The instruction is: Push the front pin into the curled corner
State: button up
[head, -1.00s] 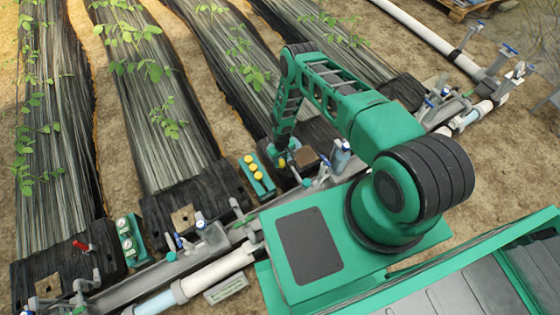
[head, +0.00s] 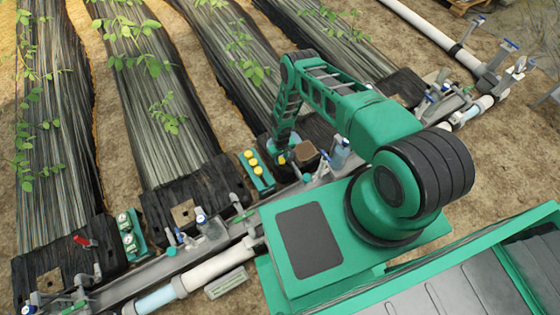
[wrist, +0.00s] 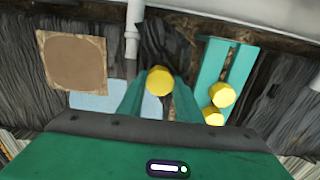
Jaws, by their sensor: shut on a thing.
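My gripper (wrist: 159,95) is shut on a yellow-headed pin (wrist: 159,82), whose round head shows between the two green fingers in the wrist view. The pin's lower end is hidden. Dark, crumpled film (wrist: 163,40) lies just beyond the fingers; I cannot tell whether the pin touches it or which part is the curled corner. In the head view, my gripper (head: 282,150) is low at the end of the third bed from the left, partly hidden by my arm. A yellow spot (head: 282,160) shows at it.
A green rack (head: 263,182) with yellow pins stands just left of my gripper; in the wrist view the rack (wrist: 236,68) is close on the right. A brown square plate (wrist: 73,62) lies to the left there. A pale pipe (head: 215,268) with valves runs along the bed ends.

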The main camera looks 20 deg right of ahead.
jog(key=shift+f, duration=0.5)
jog(key=o, duration=1.1)
jog(key=shift+r, duration=0.1)
jog(key=shift+r, duration=3.85)
